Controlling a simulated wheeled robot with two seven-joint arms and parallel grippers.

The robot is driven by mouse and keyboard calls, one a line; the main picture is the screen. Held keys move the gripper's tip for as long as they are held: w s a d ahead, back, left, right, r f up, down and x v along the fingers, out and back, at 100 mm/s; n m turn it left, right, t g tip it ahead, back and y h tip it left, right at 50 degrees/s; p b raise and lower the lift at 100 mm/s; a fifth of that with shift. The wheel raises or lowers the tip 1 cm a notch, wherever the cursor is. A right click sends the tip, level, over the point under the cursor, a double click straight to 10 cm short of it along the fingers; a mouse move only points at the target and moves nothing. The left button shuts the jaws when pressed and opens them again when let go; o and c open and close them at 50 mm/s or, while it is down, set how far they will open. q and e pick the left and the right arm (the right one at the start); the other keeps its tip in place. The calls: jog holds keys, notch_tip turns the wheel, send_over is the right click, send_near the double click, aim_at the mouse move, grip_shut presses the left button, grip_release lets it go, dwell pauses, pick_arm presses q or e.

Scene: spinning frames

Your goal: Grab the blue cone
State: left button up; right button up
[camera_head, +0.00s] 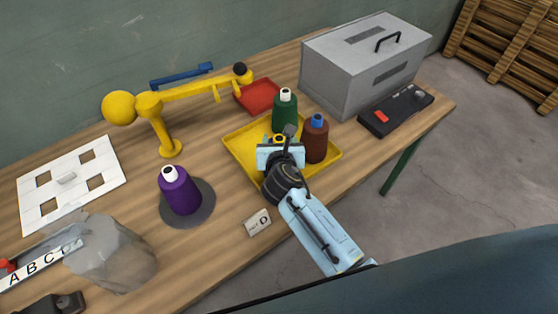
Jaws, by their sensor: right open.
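My right gripper (279,147) reaches over the yellow tray (240,153) from the lower right and is open. A cone with a yellow tip (279,139) stands at its jaws; the gripper hides most of its body, so I cannot tell its colour or whether the fingers touch it. A green cone (285,113) with a white tip stands just behind, and a brown cone (315,143) with a blue tip stands close on the right, both in the tray. A purple cone (179,194) with a white tip stands on a grey disc (206,208) to the left. My left gripper is out of view.
A yellow arm-like stand (160,125) rises behind the purple cone. A red tray (258,96), a grey metal box (345,75) and a black device (395,112) are at the back right. A white card (65,185) and a grey lump (112,258) lie left.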

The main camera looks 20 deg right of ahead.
jog(key=shift+w+d+f, duration=0.1)
jog(key=shift+w+f, duration=0.15)
jog(key=shift+w, duration=0.2)
grip_shut()
jog(key=shift+r, duration=0.15)
